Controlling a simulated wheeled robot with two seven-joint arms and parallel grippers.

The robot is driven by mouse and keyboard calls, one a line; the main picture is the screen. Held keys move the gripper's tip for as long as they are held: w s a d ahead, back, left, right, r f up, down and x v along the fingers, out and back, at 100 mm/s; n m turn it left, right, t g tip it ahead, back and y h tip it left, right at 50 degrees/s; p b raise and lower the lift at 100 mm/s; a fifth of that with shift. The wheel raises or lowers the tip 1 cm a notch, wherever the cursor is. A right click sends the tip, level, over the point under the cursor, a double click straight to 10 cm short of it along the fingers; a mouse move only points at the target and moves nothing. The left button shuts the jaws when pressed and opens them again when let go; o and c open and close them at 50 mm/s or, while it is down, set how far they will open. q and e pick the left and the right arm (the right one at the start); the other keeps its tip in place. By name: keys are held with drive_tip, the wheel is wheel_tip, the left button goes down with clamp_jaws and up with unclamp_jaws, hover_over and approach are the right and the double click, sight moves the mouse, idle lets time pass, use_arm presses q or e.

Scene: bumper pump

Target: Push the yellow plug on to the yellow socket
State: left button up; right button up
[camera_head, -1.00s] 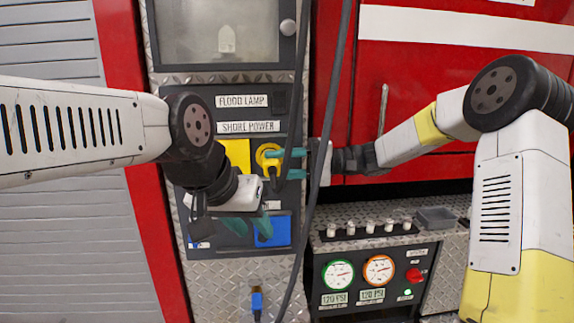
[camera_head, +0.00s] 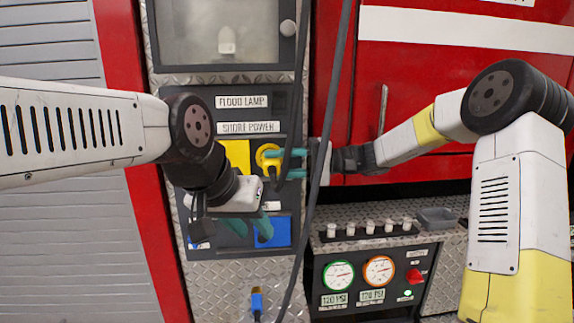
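The yellow plug (camera_head: 267,155) is at the yellow socket on the dark panel, below the SHORE POWER label. The socket is hidden behind it, so I cannot tell how far the plug is seated. A yellow flap (camera_head: 238,154) stands open to its left. My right gripper (camera_head: 284,163) comes in from the right, its teal fingers apart one above the other, their tips at the plug's right side. A dark cable crosses in front. My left gripper (camera_head: 249,228) is lower, in front of the blue flap, with its teal fingers apart and nothing seen between them.
A blue flap (camera_head: 281,231) is at the panel's bottom. A blue plug (camera_head: 257,302) hangs below it. Dark cables (camera_head: 319,160) run down past my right gripper. A gauge panel (camera_head: 372,284) and a ledge with several white knobs stand at lower right.

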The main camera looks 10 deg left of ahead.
drive_tip(key=o, duration=0.5)
drive_tip(key=v, duration=0.7)
drive_tip(key=s+d+f+m+t+h, duration=0.1)
drive_tip(key=s+d+f+t+h, duration=0.1)
drive_tip(key=s+d+h, duration=0.3)
drive_tip(key=s+f+t+h, duration=0.1)
drive_tip(key=s+f+h, duration=0.15)
drive_tip(key=s, duration=0.45)
drive_tip(key=s+d+t+h, duration=0.2)
drive_tip(key=s+d, duration=0.1)
drive_tip(key=d, duration=0.2)
drive_tip(key=s+d+m+t+h, duration=0.1)
drive_tip(key=s+d+t+h, duration=0.2)
drive_tip(key=d, duration=0.2)
drive_tip(key=s+d+t+h, duration=0.2)
drive_tip(key=s+d+t, duration=0.1)
drive_tip(key=d, duration=0.3)
drive_tip(key=shift+s+f+m+h, duration=0.1)
drive_tip(key=shift+s+m+h, duration=0.15)
drive_tip(key=shift+m, duration=0.15)
